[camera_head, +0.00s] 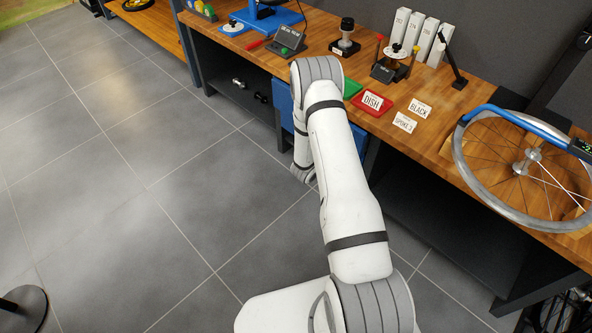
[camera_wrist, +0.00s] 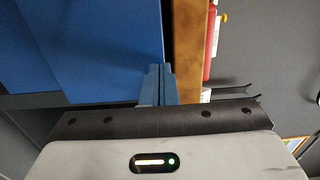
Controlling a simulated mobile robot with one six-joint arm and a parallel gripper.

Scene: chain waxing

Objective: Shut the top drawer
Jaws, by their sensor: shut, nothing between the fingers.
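The blue drawer unit (camera_head: 283,106) is under the wooden bench, mostly hidden behind my arm in the head view. In the wrist view, which is turned on its side, a large blue drawer front (camera_wrist: 105,45) fills the upper left, beside the bench edge; it appears to be the top drawer. Another blue panel (camera_wrist: 18,60) lies left of it. How far the drawer stands out is unclear. My gripper (camera_wrist: 159,70) is shut and empty, its fingertips at the drawer front's edge nearest the bench. Contact cannot be told. The head view hides the fingers behind my arm.
The wooden bench top (camera_head: 455,160) overhangs close to my gripper. It carries a red DISH tray (camera_head: 372,104), white label cards (camera_head: 404,122), a black stand (camera_head: 345,38) and a spoked wheel (camera_head: 530,165). The tiled floor (camera_head: 130,150) at left is clear.

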